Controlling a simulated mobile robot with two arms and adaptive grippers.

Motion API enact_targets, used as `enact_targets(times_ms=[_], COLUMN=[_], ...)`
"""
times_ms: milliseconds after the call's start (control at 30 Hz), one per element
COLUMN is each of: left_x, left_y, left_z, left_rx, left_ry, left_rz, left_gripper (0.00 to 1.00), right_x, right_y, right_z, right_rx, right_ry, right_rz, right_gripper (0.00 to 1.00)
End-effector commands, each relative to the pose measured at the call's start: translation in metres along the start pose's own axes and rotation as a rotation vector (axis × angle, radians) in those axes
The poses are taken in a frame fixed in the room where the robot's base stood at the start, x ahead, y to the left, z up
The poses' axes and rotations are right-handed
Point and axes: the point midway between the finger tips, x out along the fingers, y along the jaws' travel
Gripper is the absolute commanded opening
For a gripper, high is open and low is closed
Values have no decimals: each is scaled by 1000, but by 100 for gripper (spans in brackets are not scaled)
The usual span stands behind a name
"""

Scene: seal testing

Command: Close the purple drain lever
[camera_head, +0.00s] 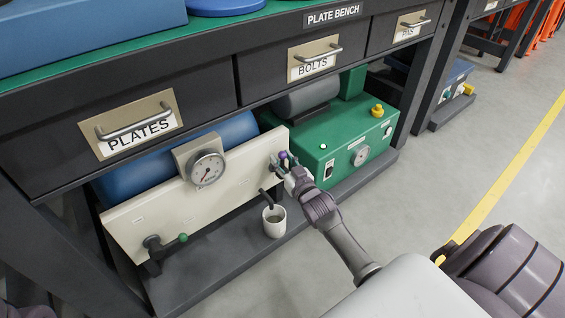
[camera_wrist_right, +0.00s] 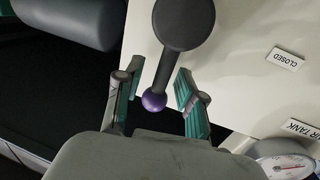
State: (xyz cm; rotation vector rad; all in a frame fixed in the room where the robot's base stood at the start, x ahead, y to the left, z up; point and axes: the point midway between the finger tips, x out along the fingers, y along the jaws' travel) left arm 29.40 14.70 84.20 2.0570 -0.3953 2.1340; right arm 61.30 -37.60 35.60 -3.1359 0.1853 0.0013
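The purple drain lever (camera_head: 283,155) sits at the right end of the cream panel (camera_head: 232,185). In the right wrist view its dark arm runs from a round grey hub down to a purple ball knob (camera_wrist_right: 154,101). My right gripper (camera_head: 288,164) is at the lever. In the wrist view the right gripper's (camera_wrist_right: 155,100) green-padded fingers stand apart on either side of the knob, with visible gaps on both sides. A CLOSED label (camera_wrist_right: 285,59) is on the panel right of the hub. My left gripper is not in view.
A gauge (camera_head: 206,168) and a green-knobbed lever (camera_head: 183,238) are on the panel. A white cup (camera_head: 274,221) stands below a dark spout on the lower shelf. A green machine (camera_head: 335,135) stands close on the right. Drawers overhang above; floor is open at right.

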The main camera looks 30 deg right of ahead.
Motion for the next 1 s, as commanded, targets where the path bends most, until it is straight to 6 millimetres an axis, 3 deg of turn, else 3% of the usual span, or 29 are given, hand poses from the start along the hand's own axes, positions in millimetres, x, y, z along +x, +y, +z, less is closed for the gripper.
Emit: enact_targets(times_ms=[200,467,1000], left_x=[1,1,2], left_y=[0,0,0], left_z=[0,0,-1], left_rx=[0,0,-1], left_ry=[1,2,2], left_rz=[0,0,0], left_gripper=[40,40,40], right_x=[0,0,1], right_y=[0,0,-1], right_z=[0,0,-6], right_rx=[0,0,-22], right_ry=[0,0,17], right_rz=[0,0,-1], right_gripper=[39,0,0])
